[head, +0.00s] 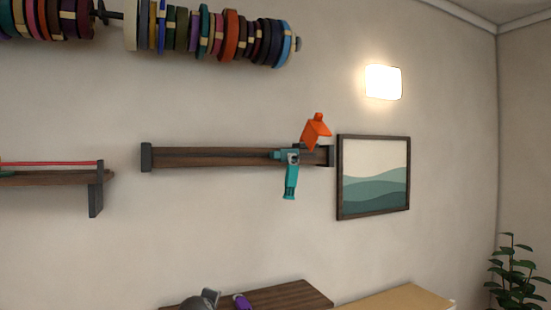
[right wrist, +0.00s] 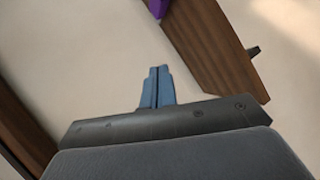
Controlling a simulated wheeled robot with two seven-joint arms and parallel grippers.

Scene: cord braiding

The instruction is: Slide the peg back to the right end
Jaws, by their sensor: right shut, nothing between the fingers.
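A long dark wooden rail (head: 215,157) with dark end caps is fixed to the wall in the head view. A teal piece (head: 291,180) hangs at the rail near its right end, with a small grey part at its top. An orange piece (head: 316,130) stands just above it, close to the right end cap. I cannot tell which of these parts is the peg; part of the rail is hidden behind them. My right gripper (right wrist: 158,72) shows in the right wrist view, its blue fingers shut together and empty. My left gripper is not in view.
A framed picture (head: 374,177) hangs right of the rail, under a lit wall lamp (head: 383,82). Rolls of coloured tape (head: 231,36) hang above. Below is a wooden surface (head: 285,299) with a purple item (head: 242,301). The wall directly beneath the rail is clear.

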